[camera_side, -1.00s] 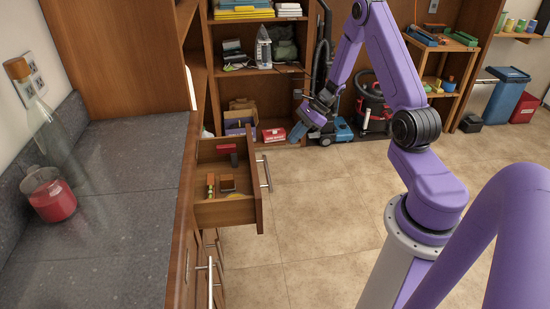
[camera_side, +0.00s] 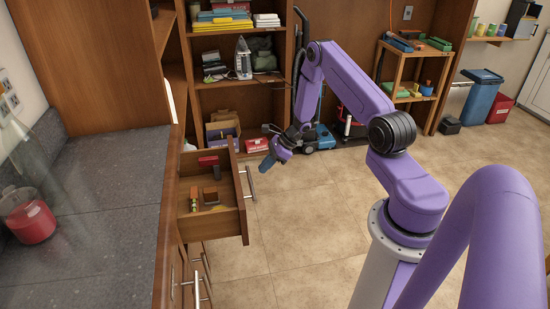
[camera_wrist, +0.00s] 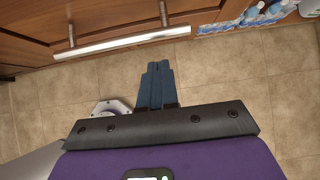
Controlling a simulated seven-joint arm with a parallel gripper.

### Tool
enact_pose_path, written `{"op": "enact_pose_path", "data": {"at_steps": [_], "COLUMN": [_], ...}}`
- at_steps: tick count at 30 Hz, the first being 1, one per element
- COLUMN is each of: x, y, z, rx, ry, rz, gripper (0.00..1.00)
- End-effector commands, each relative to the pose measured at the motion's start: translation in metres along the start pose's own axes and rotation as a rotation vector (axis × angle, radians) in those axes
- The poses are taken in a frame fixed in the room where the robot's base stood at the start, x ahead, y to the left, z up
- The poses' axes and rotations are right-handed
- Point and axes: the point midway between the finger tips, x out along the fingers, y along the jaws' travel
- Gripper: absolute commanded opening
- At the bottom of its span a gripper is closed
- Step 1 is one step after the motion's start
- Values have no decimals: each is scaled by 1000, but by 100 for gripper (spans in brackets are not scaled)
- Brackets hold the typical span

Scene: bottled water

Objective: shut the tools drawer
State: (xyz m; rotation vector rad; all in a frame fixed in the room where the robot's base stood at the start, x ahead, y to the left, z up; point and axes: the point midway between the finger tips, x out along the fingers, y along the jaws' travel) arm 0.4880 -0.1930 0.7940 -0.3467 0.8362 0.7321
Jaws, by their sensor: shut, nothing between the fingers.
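The tools drawer (camera_side: 226,223) stands open under the counter at the left in the side view. Several small items lie in it, including a red one (camera_side: 208,161) and a brown block (camera_side: 211,195). A metal bar handle (camera_side: 250,183) is on its front. My gripper (camera_side: 266,168) is low, just to the right of the drawer front and near the handle, apart from it as far as I can tell. In the wrist view my blue fingers (camera_wrist: 157,68) are shut and empty. Ahead of them is a wooden front with a bar handle (camera_wrist: 122,42); I cannot tell which drawer it is.
The counter (camera_side: 95,200) holds a glass bottle and a red jar (camera_side: 30,220). Lower drawer handles (camera_side: 203,283) stick out below the open drawer. Shelves, a vacuum cleaner and bins stand behind. Bottled water (camera_wrist: 255,14) shows in the wrist view. The tiled floor (camera_side: 300,230) is clear.

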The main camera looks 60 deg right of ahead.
Motion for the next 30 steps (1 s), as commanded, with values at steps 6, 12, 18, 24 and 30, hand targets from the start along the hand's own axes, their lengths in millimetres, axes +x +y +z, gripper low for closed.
{"op": "enact_pose_path", "data": {"at_steps": [6, 12, 18, 24, 30], "x": [18, 21, 21, 24, 42], "y": [0, 0, 0, 0, 1], "z": [15, 18, 18, 22, 44], "rx": [-3, -1, -1, -1, -5], "ry": [1, 0, 0, 0, -1], "rz": [0, -1, -1, 0, 2], "gripper": [0, 0, 0, 0, 0]}}
